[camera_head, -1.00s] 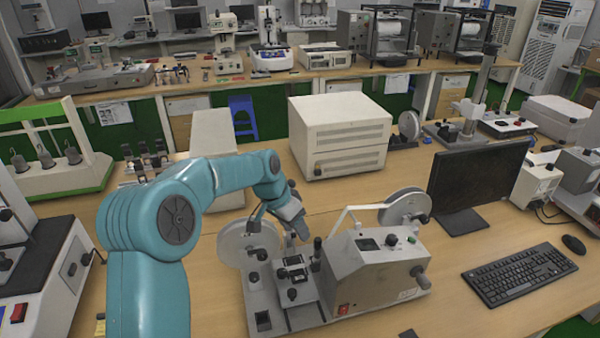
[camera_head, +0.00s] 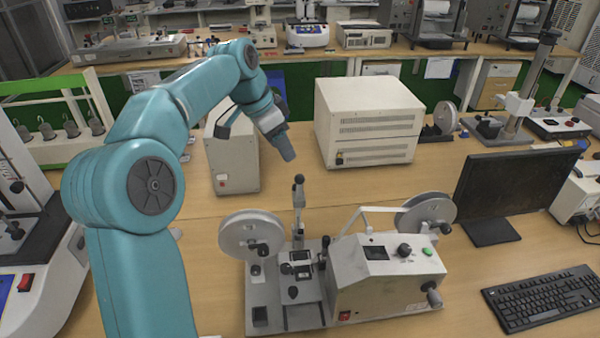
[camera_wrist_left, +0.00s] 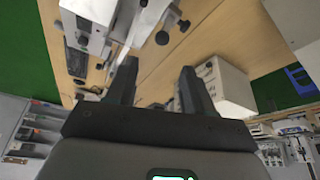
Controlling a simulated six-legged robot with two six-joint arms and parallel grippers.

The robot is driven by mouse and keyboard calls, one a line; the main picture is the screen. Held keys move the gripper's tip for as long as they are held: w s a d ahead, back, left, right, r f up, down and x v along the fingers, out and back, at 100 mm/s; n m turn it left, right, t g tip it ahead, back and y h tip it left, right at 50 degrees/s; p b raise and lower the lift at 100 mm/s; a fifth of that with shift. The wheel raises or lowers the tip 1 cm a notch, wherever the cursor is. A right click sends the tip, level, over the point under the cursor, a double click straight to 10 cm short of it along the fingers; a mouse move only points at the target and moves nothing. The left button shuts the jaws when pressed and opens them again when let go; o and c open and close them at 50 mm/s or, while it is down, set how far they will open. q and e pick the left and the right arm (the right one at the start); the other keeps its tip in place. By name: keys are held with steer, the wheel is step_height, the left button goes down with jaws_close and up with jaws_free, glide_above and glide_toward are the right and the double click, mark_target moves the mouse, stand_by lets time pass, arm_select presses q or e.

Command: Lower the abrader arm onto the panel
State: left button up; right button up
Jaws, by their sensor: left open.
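The abrader (camera_head: 385,285) is a pale grey box with knobs and a crank, standing on the bench. Its arm (camera_head: 298,203), a pale shaft with a black knob, stands upright behind the small bed. The panel appears to be the small dark-framed plate (camera_head: 301,270) on that bed, with nothing resting over it that I can see. My left gripper (camera_head: 255,143) is open and empty, raised behind and to the left of the arm, apart from it. In the left wrist view its two fingers (camera_wrist_left: 157,78) are spread, with nothing between them.
A grey reel (camera_head: 250,233) stands left of the bed and another (camera_head: 425,213) behind the abrader's right end. A cream cabinet (camera_head: 368,122) and a smaller box (camera_head: 232,160) stand behind. A monitor (camera_head: 510,185) and keyboard (camera_head: 545,305) are at right.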

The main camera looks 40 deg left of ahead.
mark_target(297, 176)
arm_select(q)
steer(key=p+x, duration=0.1)
steer(key=x, duration=0.9)
steer(key=shift+f, duration=0.15)
steer(key=shift+w+a+f, duration=0.15)
steer(key=shift+a+f, duration=0.1)
steer(key=shift+f, duration=0.25)
steer(key=shift+d, duration=0.2)
steer(key=shift+c, duration=0.3)
steer(key=shift+a, duration=0.1)
jaws_close()
